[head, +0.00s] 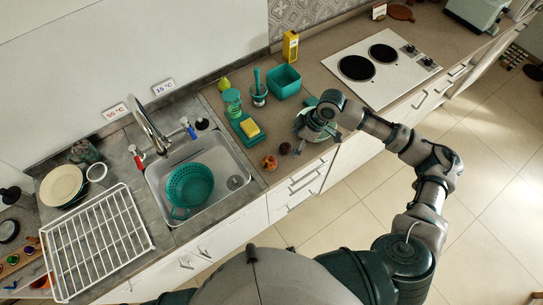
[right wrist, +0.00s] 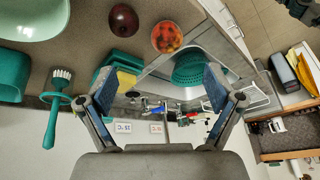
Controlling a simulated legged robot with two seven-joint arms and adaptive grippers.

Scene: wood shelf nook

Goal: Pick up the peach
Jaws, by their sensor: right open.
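The peach (head: 269,162), round and orange-red, sits on the counter near its front edge, right of the sink. It also shows near the top middle of the right wrist view (right wrist: 167,37). My right gripper (head: 299,136) is over the counter, to the right of the peach and apart from it. In the right wrist view its two fingers (right wrist: 160,88) are spread wide with nothing between them. My left gripper is not in view.
A dark round fruit (head: 285,148) lies beside the peach, on the gripper's side. A green tray with a yellow sponge (head: 250,127) stands behind. A pale green bowl (right wrist: 35,15) is partly hidden under my right arm. The sink (head: 222,160) holds a green colander (head: 190,187).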

